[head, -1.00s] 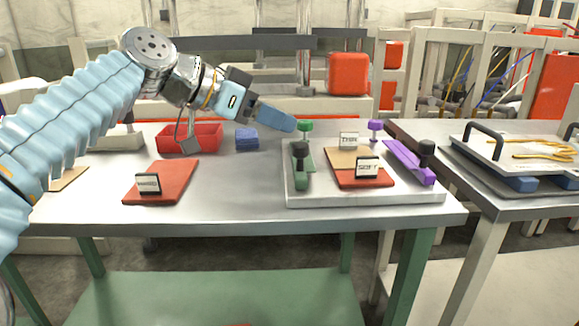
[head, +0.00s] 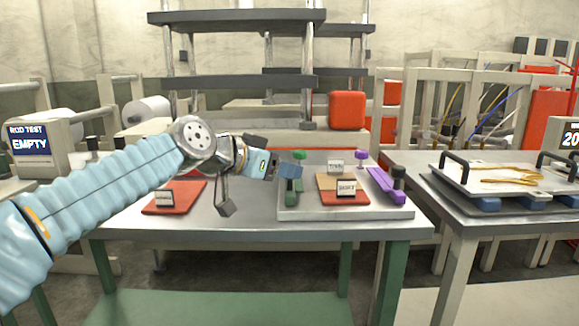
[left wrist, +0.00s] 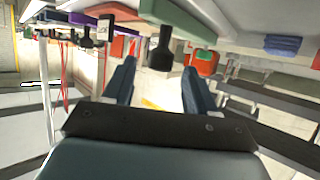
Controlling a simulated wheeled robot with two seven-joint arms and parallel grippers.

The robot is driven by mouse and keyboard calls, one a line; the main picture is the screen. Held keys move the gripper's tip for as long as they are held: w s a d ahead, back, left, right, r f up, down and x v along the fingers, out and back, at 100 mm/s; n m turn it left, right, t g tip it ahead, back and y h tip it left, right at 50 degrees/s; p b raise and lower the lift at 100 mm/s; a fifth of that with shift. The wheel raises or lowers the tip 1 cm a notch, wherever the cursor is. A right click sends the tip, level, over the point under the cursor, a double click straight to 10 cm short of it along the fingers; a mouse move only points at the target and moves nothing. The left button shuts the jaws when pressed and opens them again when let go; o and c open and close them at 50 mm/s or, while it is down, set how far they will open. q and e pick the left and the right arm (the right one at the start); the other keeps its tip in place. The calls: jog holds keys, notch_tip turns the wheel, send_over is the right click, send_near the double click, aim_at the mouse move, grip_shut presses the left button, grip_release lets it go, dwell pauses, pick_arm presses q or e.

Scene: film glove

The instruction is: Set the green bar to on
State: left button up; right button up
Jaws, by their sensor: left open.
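In the left wrist view, which looks upside down, the green bar (left wrist: 180,22) carries a black knob (left wrist: 160,52). A green knob (head: 299,156) stands behind. My right gripper is not in view.
A purple bar (head: 382,185) with a black knob (head: 398,172) lies at the board's right side, with a purple knob (head: 361,155) behind. Signed plates (head: 334,196) sit between the bars. A red plate (head: 185,194) lies left on the table. A tray (head: 500,178) stands on the right table.

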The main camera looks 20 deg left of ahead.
pick_arm(q)
jog(key=shift+x, duration=1.7)
jog(key=shift+c, duration=0.3)
grip_shut()
